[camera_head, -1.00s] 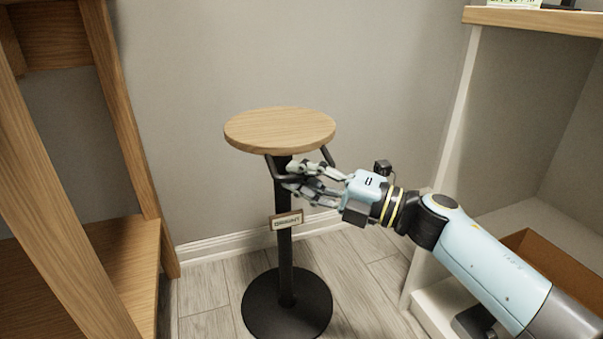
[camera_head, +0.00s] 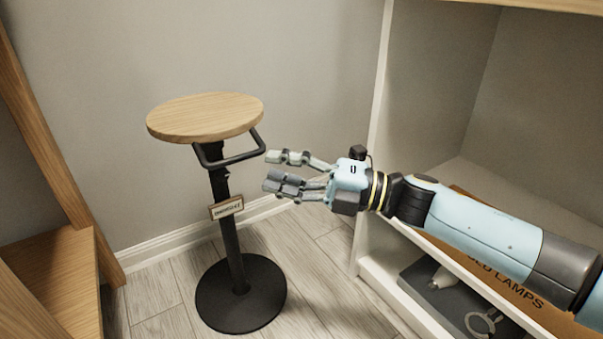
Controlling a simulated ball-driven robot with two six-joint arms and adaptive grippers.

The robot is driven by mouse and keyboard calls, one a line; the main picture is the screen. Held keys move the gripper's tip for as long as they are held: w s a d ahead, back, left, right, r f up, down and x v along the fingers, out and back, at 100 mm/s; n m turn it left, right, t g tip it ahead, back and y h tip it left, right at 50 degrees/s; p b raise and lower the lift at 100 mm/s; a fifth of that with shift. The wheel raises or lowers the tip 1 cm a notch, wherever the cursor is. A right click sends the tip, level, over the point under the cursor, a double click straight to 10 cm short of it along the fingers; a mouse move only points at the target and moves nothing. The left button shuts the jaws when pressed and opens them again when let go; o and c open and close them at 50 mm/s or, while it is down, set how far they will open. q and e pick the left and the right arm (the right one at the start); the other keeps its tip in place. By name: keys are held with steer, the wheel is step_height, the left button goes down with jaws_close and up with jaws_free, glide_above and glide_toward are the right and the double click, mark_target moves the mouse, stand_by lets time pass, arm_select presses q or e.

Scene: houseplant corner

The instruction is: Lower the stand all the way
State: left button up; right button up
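The stand (camera_head: 229,240) has a round wooden top (camera_head: 205,117), a black post and a round black base on the floor. A black bar handle (camera_head: 236,159) hangs under the top on its right side. A small framed label (camera_head: 227,208) sits on the post; its writing is too small to read surely. The top stands well above the base. My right gripper (camera_head: 276,170) is just right of the handle, apart from it, with its fingers spread and nothing between them. My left gripper is not in view.
A white shelf unit (camera_head: 374,150) stands at the right, with a lettered box (camera_head: 520,293) and a grey tray (camera_head: 430,283) low inside. Wooden furniture (camera_head: 50,275) is close on the left. Floor (camera_head: 325,270) between stand and shelf is clear.

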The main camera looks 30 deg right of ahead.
steer(key=v, duration=0.4)
stand_by(0.4)
